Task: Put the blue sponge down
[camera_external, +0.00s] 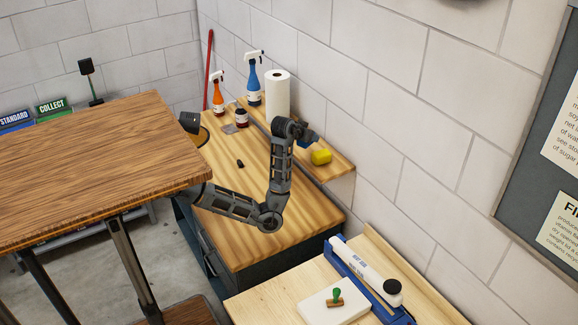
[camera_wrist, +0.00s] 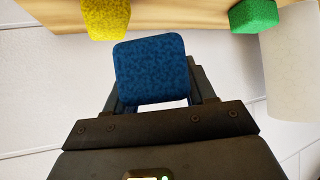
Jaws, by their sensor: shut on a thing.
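The blue sponge (camera_wrist: 152,72) is held between the fingers of my gripper (camera_external: 303,134) and fills the middle of the wrist view. In the external view only a small blue patch of it shows at the gripper's end, above the wooden ledge (camera_external: 339,170) along the wall. A yellow sponge (camera_external: 321,157) sits on the ledge just below and beside my gripper; it also shows at the top left of the wrist view (camera_wrist: 105,18). A green sponge (camera_wrist: 253,15) is at the top right of the wrist view; my arm hides it in the external view.
A paper towel roll (camera_external: 277,94), a blue spray bottle (camera_external: 253,86) and an orange spray bottle (camera_external: 217,95) stand farther back. A small dark bottle (camera_external: 242,117) is near them. The white block wall (camera_external: 390,120) is close behind the ledge. Most of the lower bench top (camera_external: 240,190) is clear.

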